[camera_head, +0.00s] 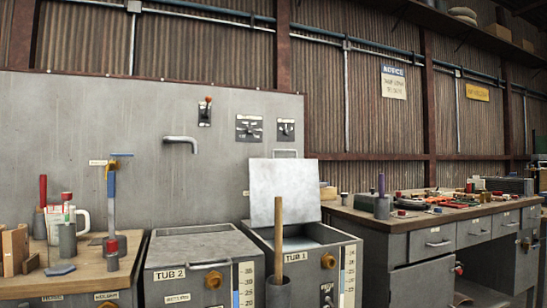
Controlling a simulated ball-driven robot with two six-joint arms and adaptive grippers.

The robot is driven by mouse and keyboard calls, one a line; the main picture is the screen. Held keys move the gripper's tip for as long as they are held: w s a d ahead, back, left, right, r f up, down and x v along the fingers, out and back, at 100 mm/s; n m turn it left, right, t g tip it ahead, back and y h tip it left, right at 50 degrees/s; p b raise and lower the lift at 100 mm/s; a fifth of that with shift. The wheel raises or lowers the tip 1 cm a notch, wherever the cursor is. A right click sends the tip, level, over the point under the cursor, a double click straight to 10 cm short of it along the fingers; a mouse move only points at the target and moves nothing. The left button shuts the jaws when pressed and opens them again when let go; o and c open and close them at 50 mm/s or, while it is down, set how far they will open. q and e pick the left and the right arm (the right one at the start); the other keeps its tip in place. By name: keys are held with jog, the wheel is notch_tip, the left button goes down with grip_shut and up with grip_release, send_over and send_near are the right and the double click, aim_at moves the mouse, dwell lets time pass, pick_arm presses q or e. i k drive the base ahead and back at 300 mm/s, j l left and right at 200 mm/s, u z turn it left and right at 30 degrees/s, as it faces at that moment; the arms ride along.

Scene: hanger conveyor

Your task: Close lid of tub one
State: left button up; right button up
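Tub one (332,245) is a grey metal box labelled "TUB 1" with a brass ring on its front and a scale strip at its right edge. Its lid (288,183) is a pale grey metal plate standing raised and nearly upright at the back of the tub, with a handle at its top edge. The tub's mouth shows open below the lid. A wooden stick in front hides part of the tub and lid. Neither of my grippers is in view.
Tub two (203,247) stands left of tub one with its lid down. The wooden stick (278,230) rises from a dark holder in front, between the tubs. A cluttered bench (50,285) is at left, and a drawer workbench (433,222) at right. A tap (181,141) juts from the wall panel.

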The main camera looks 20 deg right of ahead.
aim_at(296, 180)
jog(key=l+u, duration=0.2)
jog(key=l, duration=1.1)
